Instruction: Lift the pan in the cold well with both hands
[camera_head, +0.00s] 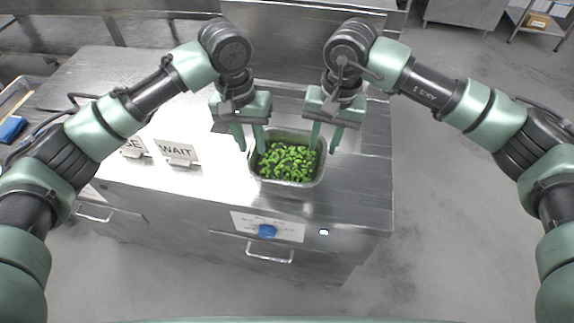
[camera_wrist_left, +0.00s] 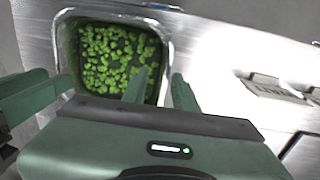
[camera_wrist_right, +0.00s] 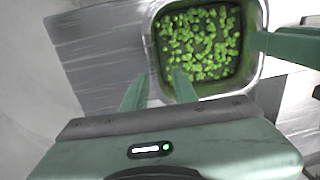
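The metal pan (camera_head: 287,184) holds green pieces (camera_head: 287,162) and sits in the counter at the well's place. My left gripper (camera_head: 249,143) is open at the pan's left rim. In the left wrist view, one finger is over the inside of the pan (camera_wrist_left: 167,42) and the other is outside it. My right gripper (camera_head: 326,142) is open at the pan's right rim. In the right wrist view, one finger is over the inside of the pan (camera_wrist_right: 262,50) and the other outside. I cannot tell whether any finger touches the rim.
A WAIT sign (camera_head: 176,151) and another sign (camera_head: 133,147) stand on the metal counter (camera_head: 110,80) to the left. The floor on the right is clear.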

